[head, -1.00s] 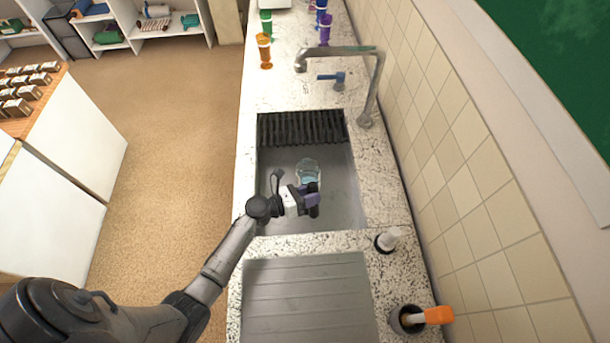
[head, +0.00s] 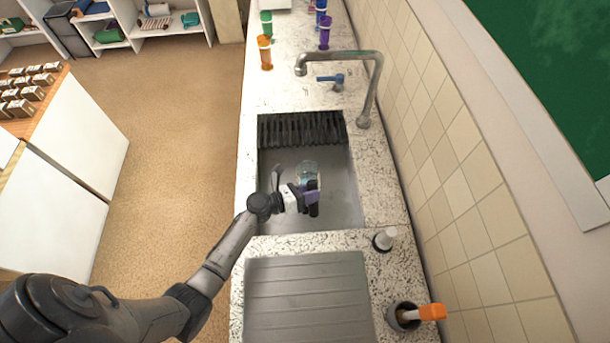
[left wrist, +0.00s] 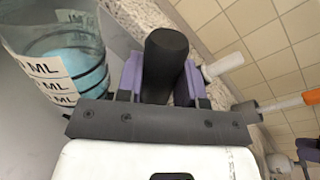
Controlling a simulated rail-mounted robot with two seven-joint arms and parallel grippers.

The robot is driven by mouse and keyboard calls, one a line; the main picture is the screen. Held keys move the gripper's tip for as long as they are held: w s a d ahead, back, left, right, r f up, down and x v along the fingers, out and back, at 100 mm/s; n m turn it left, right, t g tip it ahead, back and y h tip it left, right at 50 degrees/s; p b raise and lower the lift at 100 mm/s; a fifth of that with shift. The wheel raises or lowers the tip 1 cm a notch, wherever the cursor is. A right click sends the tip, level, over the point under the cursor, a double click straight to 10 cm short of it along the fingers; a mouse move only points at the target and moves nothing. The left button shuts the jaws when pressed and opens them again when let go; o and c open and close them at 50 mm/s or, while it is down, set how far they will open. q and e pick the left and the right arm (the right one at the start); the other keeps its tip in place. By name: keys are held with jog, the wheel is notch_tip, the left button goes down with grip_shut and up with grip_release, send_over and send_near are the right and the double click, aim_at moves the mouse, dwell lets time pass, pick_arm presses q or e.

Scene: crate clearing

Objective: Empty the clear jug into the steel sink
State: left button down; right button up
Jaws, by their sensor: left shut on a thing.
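The clear jug (head: 307,173) is over the basin of the steel sink (head: 340,205). It also shows at the left of the left wrist view (left wrist: 28,45), with white ML labels and blue liquid inside. My left gripper (head: 307,198) is on the near side of the jug. In the left wrist view its purple-padded fingers (left wrist: 160,80) are shut on a black upright grip (left wrist: 165,60), which looks like the jug's handle. The join between grip and jug is hidden. I cannot tell the jug's exact tilt or its height above the sink floor.
A curved faucet (head: 372,85) with a blue lever (head: 331,79) stands beyond the sink. Orange (head: 265,52), green and purple vessels stand farther back. A ribbed drainboard (head: 305,300) lies in front. A white-topped item (head: 385,238) and an orange-handled one (head: 430,312) sit at the right.

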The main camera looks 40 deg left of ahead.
pick_arm(q)
jog(key=shift+w+a+r+p, duration=0.1)
jog(key=shift+r+p, duration=0.2)
jog(key=shift+p, duration=0.25)
jog(key=shift+n, duration=0.3)
jog(key=shift+r+p, duration=0.1)
jog(key=shift+p, duration=0.2)
jog(key=shift+w, duration=0.1)
jog(key=shift+w+a+r+n+g+p, duration=0.2)
jog(key=shift+w+a+n+g+p, duration=0.3)
jog(key=shift+p, duration=0.55)
jog(key=shift+s+d, duration=0.15)
jog(key=shift+n+p, duration=0.35)
jog(key=shift+n, duration=0.05)
jog(key=shift+a, duration=0.2)
